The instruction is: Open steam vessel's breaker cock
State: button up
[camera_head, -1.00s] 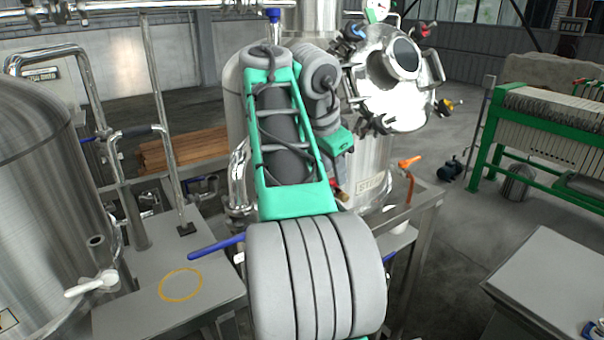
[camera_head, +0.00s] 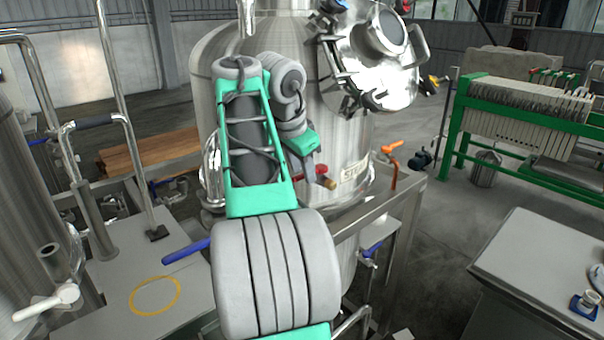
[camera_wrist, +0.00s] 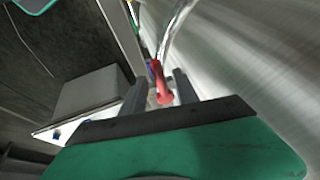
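The steam vessel (camera_head: 345,115) is a tall steel tank behind my arm, with a label that starts with "ST" (camera_head: 355,170) on its side. A red-handled cock (camera_head: 321,171) with a brass end sticks out of its lower side, partly behind my arm. In the wrist view a red handle (camera_wrist: 161,86) lies between the two fingers of my gripper (camera_wrist: 160,78). The fingers stand apart with gaps beside the handle; contact is not clear. In the head view my gripper is hidden behind my arm. Which cock is the breaker cock cannot be told.
An orange-handled valve (camera_head: 393,148) sits right of the label. A round hatch (camera_head: 375,65) with clamps is higher up. A steel stand (camera_head: 388,205) runs below the vessel. A blue lever (camera_head: 185,252) lies left of my arm. A green-framed filter press (camera_head: 530,115) stands at right.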

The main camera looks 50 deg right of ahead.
grip_shut()
dwell(1.4)
